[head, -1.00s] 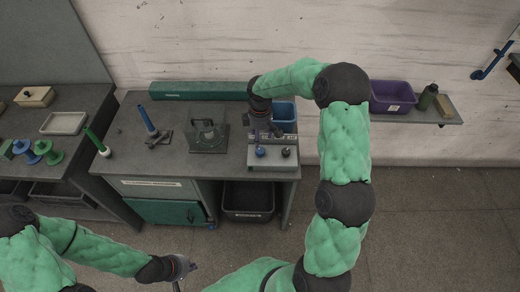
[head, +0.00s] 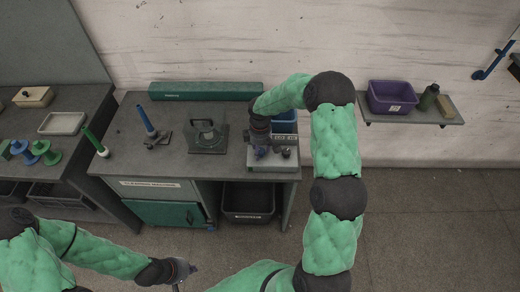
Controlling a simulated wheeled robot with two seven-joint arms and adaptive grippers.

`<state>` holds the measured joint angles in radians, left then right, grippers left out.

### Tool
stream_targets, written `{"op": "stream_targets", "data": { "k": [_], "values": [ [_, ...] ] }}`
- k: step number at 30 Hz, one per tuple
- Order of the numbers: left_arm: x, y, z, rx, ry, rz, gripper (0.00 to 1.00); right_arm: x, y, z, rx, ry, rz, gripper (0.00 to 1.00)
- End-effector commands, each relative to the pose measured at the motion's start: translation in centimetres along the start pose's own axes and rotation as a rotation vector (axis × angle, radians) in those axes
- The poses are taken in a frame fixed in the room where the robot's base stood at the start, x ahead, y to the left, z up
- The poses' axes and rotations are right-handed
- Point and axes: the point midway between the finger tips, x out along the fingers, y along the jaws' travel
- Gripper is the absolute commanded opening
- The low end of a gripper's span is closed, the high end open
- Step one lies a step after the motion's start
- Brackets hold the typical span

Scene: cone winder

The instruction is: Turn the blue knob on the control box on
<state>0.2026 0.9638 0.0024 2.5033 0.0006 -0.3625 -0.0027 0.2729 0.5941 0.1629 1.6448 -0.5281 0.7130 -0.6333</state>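The control box (head: 282,163) is a pale grey box at the right front of the workbench. Its blue knob (head: 261,152) shows only in part, beneath my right gripper (head: 263,147). A dark knob (head: 286,153) sits to its right on the box. My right arm reaches in from the right, and its gripper points down at the blue knob. I cannot tell whether the fingers touch it or how far apart they are. My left gripper (head: 184,270) hangs low in front of the workbench, away from the box; its fingers are too small to read.
A blue bin (head: 285,122) stands behind the control box. A purple bin (head: 391,98) sits on the wall shelf at right.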

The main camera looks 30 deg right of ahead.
Motion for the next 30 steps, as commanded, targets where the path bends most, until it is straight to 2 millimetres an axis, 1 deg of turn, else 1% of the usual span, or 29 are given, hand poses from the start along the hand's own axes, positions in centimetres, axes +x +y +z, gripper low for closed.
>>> {"op": "stream_targets", "data": {
  "k": [1,2,3,4,11,17,23,30],
  "values": [
    [0.0,0.0,0.0,0.000,0.000,0.000,0.00,0.0,0.0,0.0,0.000,0.000,0.000,0.30],
    [0.0,0.0,0.0,0.000,0.000,0.000,0.00,0.0,0.0,0.0,0.000,0.000,0.000,0.22],
    [0.0,0.0,0.0,0.000,0.000,0.000,0.00,0.0,0.0,0.0,0.000,0.000,0.000,0.11],
    [0.0,0.0,0.0,0.000,0.000,0.000,0.00,0.0,0.0,0.0,0.000,0.000,0.000,0.05],
    [0.1,0.0,0.0,0.000,0.000,0.000,0.00,0.0,0.0,0.0,0.009,0.001,0.000,0.05],
    [0.3,-0.1,0.0,0.000,0.000,0.000,0.00,0.1,0.0,-0.1,0.068,0.001,0.000,0.05],
    [0.9,-0.3,0.0,0.000,0.000,0.000,0.00,0.1,0.0,0.0,0.201,0.000,0.000,0.05],
    [1.8,-0.6,-0.1,0.000,0.000,0.000,0.00,0.1,0.1,0.0,0.422,0.001,0.002,0.05]
  ]
}}
